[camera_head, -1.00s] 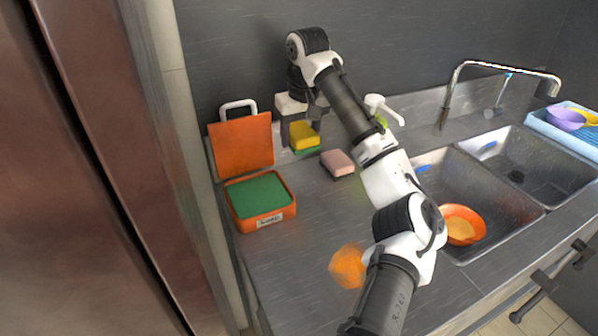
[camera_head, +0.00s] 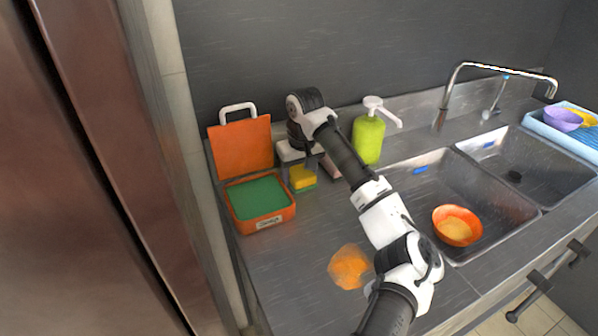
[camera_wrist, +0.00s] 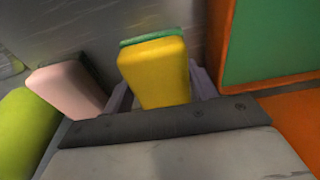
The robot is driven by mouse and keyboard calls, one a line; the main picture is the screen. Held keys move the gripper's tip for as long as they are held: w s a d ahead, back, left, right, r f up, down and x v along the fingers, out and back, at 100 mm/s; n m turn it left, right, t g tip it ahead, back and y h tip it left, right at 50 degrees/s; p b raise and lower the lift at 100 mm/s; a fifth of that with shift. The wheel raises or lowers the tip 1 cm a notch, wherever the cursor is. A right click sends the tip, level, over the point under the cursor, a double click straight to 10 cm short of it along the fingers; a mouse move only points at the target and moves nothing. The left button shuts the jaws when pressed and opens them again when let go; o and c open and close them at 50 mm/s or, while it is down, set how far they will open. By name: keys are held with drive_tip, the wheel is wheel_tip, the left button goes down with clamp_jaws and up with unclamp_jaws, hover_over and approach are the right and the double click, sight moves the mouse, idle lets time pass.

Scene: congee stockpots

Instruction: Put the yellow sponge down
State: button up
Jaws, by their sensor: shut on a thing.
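The yellow sponge (camera_head: 303,177) has a green scouring layer on its underside. My gripper (camera_head: 299,182) is shut on it, just right of the orange box with the green inside. In the wrist view the yellow sponge (camera_wrist: 157,75) sits between my fingers, its green layer at the far end. In the head view the sponge is low over the counter; I cannot tell whether it touches. My wrist and fingers hide part of it.
The open orange box (camera_head: 262,224) has its orange lid (camera_head: 241,147) upright behind it. A pink sponge (camera_wrist: 66,88) lies beside my gripper. A green pump bottle (camera_head: 368,140) stands behind my arm. An orange bowl (camera_head: 457,226) is in the sink. Counter in front is mostly clear.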

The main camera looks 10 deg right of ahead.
sight(302, 174)
drive_tip(key=shift+f, duration=0.35)
drive_tip(key=o, duration=0.6)
drive_tip(key=shift+s, duration=0.1)
drive_tip(key=shift+f, duration=0.15)
drive_tip(key=r, duration=0.4)
drive_tip(key=s+r, duration=0.1)
drive_tip(key=r, duration=0.3)
drive_tip(key=r+b, duration=0.1)
drive_tip(key=r, duration=0.4)
drive_tip(key=shift+s+d, duration=0.2)
drive_tip(key=shift+s, duration=0.1)
drive_tip(key=shift+f, duration=0.1)
